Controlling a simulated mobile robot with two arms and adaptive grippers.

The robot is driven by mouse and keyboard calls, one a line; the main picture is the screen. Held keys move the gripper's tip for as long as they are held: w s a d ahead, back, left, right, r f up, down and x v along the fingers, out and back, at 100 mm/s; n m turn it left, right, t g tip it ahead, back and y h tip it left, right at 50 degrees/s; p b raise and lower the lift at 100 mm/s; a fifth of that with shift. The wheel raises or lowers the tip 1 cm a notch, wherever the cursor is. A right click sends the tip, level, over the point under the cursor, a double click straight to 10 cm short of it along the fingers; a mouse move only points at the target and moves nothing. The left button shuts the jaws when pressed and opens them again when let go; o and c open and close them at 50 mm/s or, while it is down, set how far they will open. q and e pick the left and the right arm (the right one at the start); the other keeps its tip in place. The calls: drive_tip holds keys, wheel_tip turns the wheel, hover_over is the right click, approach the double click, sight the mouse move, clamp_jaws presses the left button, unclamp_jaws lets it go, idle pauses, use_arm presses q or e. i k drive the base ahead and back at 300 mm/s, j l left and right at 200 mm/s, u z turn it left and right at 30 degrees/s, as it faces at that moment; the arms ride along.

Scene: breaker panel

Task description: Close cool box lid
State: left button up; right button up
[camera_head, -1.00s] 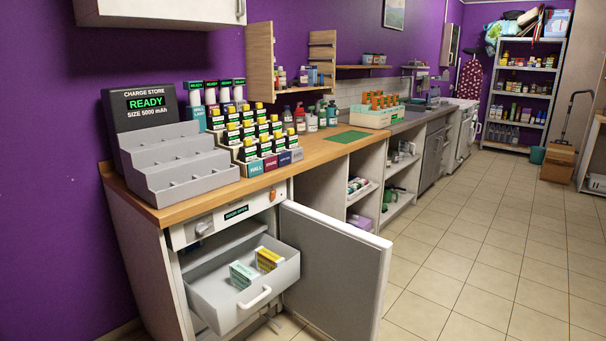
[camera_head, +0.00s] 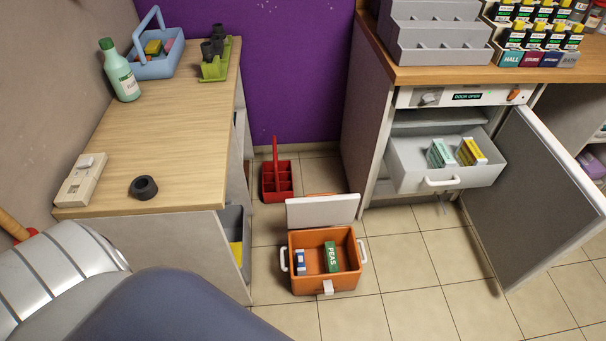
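The orange cool box (camera_head: 292,286) stands on the tiled floor near the middle of the head view. Its white lid (camera_head: 322,210) is open and stands up at the back edge of the box. Inside lie a green pack marked PEAS (camera_head: 331,257) and a small blue and white pack (camera_head: 300,262). A white latch shows at the front and white handles at the sides. Neither of my grippers shows in the view.
A wooden-topped table (camera_head: 185,135) stands left of the box, with a blue caddy (camera_head: 157,68), a green bottle (camera_head: 122,76) and a black ring (camera_head: 143,187) on it. A red caddy (camera_head: 277,183) is behind the box. To the right, an open drawer (camera_head: 424,180) and open cabinet door (camera_head: 535,195) jut out. Floor in front is clear.

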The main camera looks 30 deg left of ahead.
sight(328, 208)
drive_tip(key=u, duration=0.75)
drive_tip(key=i+l, duration=0.25)
drive_tip(key=i+l+u, duration=0.15)
drive_tip(key=i+l, duration=0.15)
drive_tip(key=l, duration=0.15)
drive_tip(key=i+l, duration=0.25)
drive_tip(key=i+l+u, duration=0.15)
drive_tip(key=l, duration=0.35)
drive_tip(key=i+l, duration=0.3)
drive_tip(key=l+u, duration=0.05)
